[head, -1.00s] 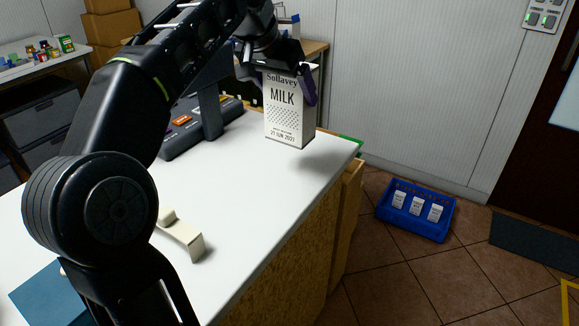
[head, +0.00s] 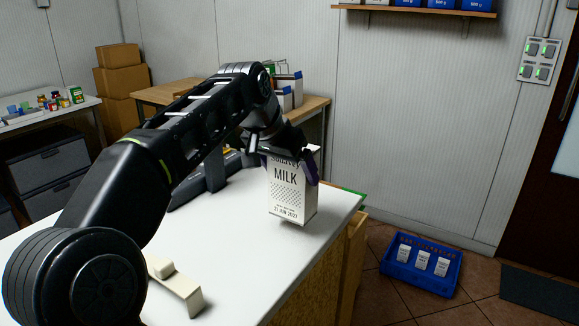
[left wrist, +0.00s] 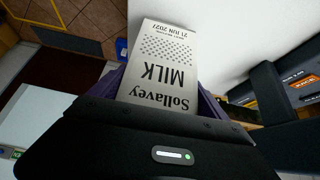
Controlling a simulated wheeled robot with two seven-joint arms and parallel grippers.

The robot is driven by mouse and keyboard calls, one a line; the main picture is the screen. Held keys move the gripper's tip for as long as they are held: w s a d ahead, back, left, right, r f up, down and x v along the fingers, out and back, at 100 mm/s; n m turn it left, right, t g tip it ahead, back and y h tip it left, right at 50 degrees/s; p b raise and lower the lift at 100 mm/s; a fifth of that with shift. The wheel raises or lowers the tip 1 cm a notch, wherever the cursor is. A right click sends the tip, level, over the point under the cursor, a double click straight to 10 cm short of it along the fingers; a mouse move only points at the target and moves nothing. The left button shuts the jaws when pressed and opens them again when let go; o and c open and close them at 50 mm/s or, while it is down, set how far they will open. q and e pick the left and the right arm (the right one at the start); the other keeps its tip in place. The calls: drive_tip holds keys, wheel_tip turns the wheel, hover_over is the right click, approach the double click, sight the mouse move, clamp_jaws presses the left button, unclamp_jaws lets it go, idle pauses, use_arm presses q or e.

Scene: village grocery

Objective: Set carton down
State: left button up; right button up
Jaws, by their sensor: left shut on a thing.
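A white milk carton (head: 292,192) with black "MILK" lettering is upright over the far right end of the white counter (head: 245,265). My left gripper (head: 292,166) is shut on its upper part from above, with purple fingers on its sides. The carton's bottom is close to the counter top; I cannot tell whether it touches. In the left wrist view the carton (left wrist: 165,68) sits between the fingers of my left gripper (left wrist: 160,95), its print upside down. My right gripper is not in view.
A dark till device (head: 213,170) stands on the counter behind my arm. A cream-coloured object (head: 178,288) lies nearer on the counter. A blue crate (head: 421,270) with several white cartons is on the floor at right. Counter around the carton is clear.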

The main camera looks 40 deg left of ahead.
sight(286, 179)
use_arm(q)
drive_tip(key=shift+r, duration=0.15)
drive_tip(key=shift+f+b, duration=0.5)
drive_tip(key=shift+f, duration=1.45)
drive_tip(key=o, duration=1.6)
drive_tip(key=shift+f, duration=0.25)
drive_tip(key=o, duration=0.3)
drive_tip(key=shift+r, duration=0.15)
drive_tip(key=shift+s+r, duration=0.25)
drive_tip(key=shift+r, duration=0.25)
drive_tip(key=p+v, duration=0.1)
drive_tip(key=v, duration=1)
drive_tip(key=shift+p, duration=0.4)
